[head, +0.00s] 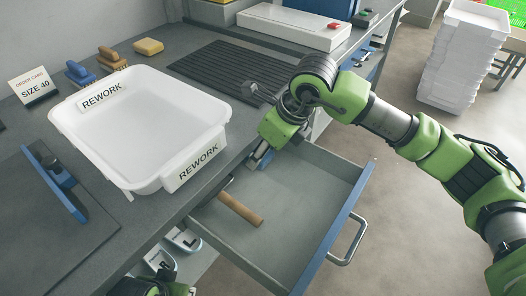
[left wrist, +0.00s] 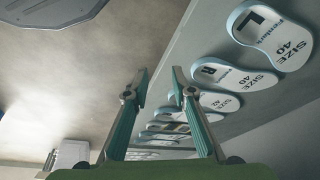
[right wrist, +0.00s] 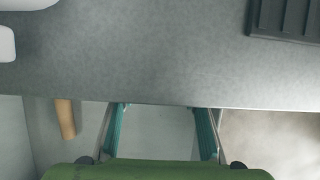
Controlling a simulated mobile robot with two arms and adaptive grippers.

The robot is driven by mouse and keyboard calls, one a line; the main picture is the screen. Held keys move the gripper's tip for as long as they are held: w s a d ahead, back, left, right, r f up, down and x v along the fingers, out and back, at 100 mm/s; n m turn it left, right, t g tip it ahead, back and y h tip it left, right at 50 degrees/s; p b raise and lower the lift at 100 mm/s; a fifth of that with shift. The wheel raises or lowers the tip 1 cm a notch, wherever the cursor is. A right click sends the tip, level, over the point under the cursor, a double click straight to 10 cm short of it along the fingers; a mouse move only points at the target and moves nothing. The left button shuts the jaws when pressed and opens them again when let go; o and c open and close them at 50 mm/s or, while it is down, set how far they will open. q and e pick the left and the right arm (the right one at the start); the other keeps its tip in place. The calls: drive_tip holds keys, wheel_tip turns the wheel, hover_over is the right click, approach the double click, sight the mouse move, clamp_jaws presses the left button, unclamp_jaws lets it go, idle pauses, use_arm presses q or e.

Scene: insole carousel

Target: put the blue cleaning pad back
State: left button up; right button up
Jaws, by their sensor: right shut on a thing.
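In the right wrist view the fingertips of the right gripper (right wrist: 160,106) are cut off by the table edge, and the pad cannot be made out. My left gripper (left wrist: 160,85) is open and empty, low beside the table, near the shelved insoles (left wrist: 222,102).
A wooden-coloured cylinder (head: 240,208) lies in the drawer. The white REWORK bin (head: 150,165) stands on the table, with brushes (head: 80,72) and a yellow sponge (head: 148,46) behind it. A black ribbed mat (head: 245,72) lies farther back. Stacked white trays (head: 462,60) stand on the floor.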

use_arm(q)
drive_tip(key=shift+r, duration=0.15)
use_arm(e)
drive_tip(key=shift+f, duration=0.15)
use_arm(q)
drive_tip(key=shift+s, duration=0.4)
use_arm(e)
drive_tip(key=o, duration=1)
use_arm(q)
drive_tip(key=shift+r, duration=0.1)
use_arm(e)
drive_tip(key=shift+d+r, duration=0.15)
drive_tip(key=shift+r, duration=0.35)
use_arm(q)
drive_tip(key=x, duration=0.3)
drive_tip(key=p+x, duration=0.1)
drive_tip(key=x, duration=0.1)
drive_tip(key=shift+s+d+f, duration=0.1)
drive_tip(key=shift+s+f, duration=0.05)
drive_tip(key=shift+f, duration=0.25)
use_arm(e)
drive_tip(key=v, duration=1.1)
drive_tip(key=shift+s+d+r, duration=0.1)
drive_tip(key=shift+s+r, duration=0.05)
